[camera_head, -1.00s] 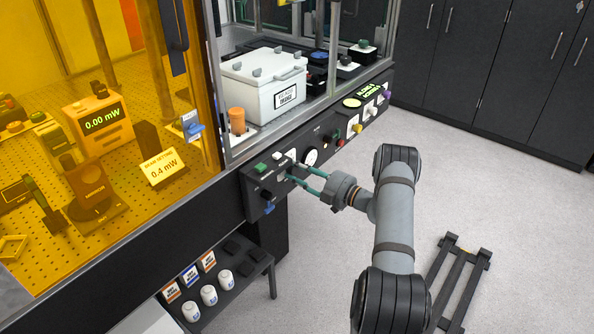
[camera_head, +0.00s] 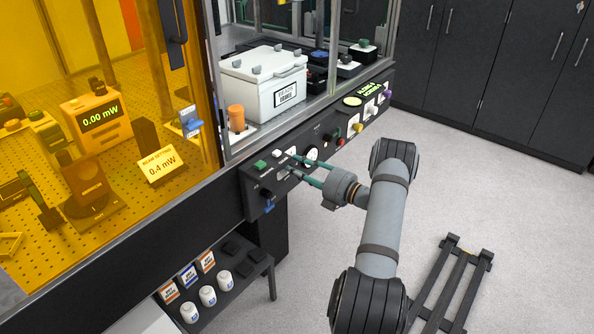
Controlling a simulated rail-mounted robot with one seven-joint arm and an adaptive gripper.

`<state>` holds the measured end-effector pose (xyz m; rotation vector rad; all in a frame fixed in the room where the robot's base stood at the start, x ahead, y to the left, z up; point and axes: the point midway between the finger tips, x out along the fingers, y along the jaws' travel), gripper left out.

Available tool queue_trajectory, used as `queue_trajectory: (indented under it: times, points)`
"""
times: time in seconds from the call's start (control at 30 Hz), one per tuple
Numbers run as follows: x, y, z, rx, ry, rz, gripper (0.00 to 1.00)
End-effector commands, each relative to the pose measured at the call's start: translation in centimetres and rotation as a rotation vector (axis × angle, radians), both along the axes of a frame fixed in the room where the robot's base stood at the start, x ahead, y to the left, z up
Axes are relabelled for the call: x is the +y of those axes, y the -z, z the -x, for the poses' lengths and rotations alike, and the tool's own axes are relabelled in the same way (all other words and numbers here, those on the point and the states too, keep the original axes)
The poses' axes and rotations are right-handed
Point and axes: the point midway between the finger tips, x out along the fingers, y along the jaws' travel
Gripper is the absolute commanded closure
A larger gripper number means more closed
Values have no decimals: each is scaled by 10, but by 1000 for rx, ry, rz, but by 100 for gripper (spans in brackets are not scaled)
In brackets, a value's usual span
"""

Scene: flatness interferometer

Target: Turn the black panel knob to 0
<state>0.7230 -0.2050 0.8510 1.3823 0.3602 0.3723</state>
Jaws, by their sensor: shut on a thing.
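My gripper (camera_head: 297,168) reaches from the right to the dark front panel (camera_head: 252,211) below the enclosure. Its two green fingers are closed around a small dark knob on the panel, which I take to be the black panel knob. The fingers mostly hide this knob, and its pointer and scale are too small to read. Another dark knob (camera_head: 267,193) with a blue piece below it sits at the panel's left end, clear of the fingers.
A green button (camera_head: 260,165) and a round white dial (camera_head: 311,154) are close to the fingers. More coloured controls continue along the panel to the right. A low shelf with bottles (camera_head: 208,295) stands below. The floor to the right is mostly clear.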

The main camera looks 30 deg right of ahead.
Motion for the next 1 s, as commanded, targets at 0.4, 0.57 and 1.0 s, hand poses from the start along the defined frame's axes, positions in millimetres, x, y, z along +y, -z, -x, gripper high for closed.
queue_trajectory:
  times: [0.4,0.57,1.0]
  points:
    - [2,3,0,-173,-4,357,94]
    - [2,4,0,-239,-4,493,94]
    - [2,6,0,-425,-4,869,94]
